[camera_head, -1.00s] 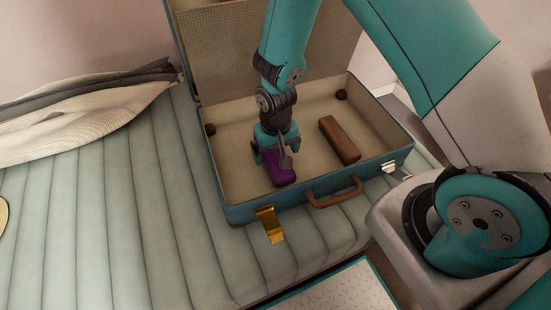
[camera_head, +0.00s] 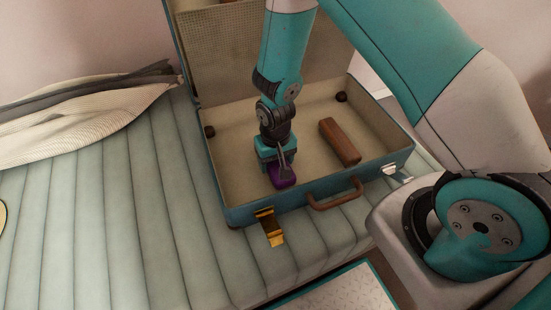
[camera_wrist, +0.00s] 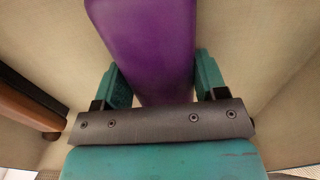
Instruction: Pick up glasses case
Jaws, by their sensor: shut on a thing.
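The glasses case (camera_head: 284,179) is purple, smooth and rounded, and it is inside the open suitcase toward its front left. My gripper (camera_head: 276,163) reaches down from above and is shut on the case. In the wrist view the purple case (camera_wrist: 150,45) runs between the two teal fingers (camera_wrist: 160,82), one on each side. The fingers and wrist hide part of the case in the head view. I cannot tell whether its underside touches the suitcase floor.
The open suitcase (camera_head: 235,215) lies on a ribbed green bench (camera_head: 110,230). A brown block-shaped object (camera_head: 340,142) lies right of my gripper inside it; it also shows in the wrist view (camera_wrist: 30,105). The raised lid (camera_head: 220,60) stands behind. Striped cloth (camera_head: 80,120) lies left.

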